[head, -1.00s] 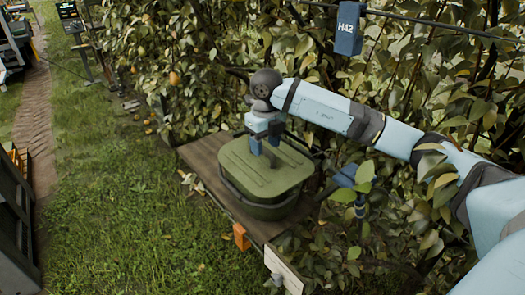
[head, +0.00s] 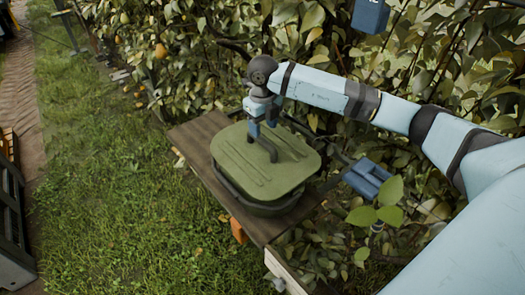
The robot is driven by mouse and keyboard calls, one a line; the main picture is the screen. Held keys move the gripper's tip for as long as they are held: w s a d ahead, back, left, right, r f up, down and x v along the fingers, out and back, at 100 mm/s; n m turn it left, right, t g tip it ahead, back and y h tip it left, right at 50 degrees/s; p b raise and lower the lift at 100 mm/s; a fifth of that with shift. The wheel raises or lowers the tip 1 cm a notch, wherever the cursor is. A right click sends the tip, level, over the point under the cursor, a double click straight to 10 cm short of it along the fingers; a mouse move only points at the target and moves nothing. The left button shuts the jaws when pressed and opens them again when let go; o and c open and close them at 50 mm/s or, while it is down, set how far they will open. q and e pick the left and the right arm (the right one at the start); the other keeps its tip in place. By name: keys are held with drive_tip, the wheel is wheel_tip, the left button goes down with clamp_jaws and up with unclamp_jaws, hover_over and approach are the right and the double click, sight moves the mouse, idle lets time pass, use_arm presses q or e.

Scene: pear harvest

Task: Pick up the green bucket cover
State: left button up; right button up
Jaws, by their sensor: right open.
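The green bucket cover (head: 285,172) lies flat on the dark green bucket (head: 232,190), which stands on a wooden board (head: 200,130). My right gripper (head: 262,143) is open and points down at the far left part of the cover. One finger reaches over the cover's top and the other is by its far edge. I cannot tell whether the fingers touch the cover. Nothing shows between them. My left gripper is not in view.
Leafy pear branches (head: 225,50) crowd close behind the board and my right arm. A blue fixture (head: 368,178) and leaves stand right of the bucket. Grass (head: 110,190) is open at left.

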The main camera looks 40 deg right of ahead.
sight(263, 139)
wheel_tip(263, 139, down, 2)
drive_tip(key=shift+f, duration=0.2)
wheel_tip(263, 139, down, 5)
drive_tip(key=shift+s+a+f+p, duration=0.1)
drive_tip(key=shift+a+p, duration=0.05)
drive_tip(key=shift+p, duration=0.3)
clamp_jaws()
